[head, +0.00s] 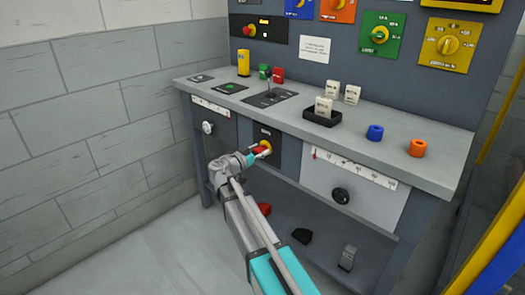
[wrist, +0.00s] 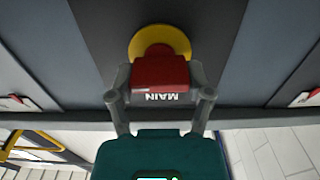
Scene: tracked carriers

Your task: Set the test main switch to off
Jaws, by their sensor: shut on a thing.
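The main switch has a red handle (head: 260,150) on a yellow round base (head: 267,145), set in a dark panel on the front of the bench. In the wrist view the red handle (wrist: 160,73) stands before the yellow base (wrist: 160,40), with the lettering MAIN (wrist: 162,97) upside down below it. My gripper (wrist: 160,85) is shut on the red handle, one finger at each side. In the head view my gripper (head: 254,155) is at the switch and partly covers it. I cannot tell which setting the handle points to.
Left of the switch is a white knob (head: 208,127); right is a black knob (head: 340,195) under a white scale (head: 355,168). The bench top (head: 390,140) above carries blocks, a lever and two rings. Several loose things lie on the lower shelf (head: 325,240).

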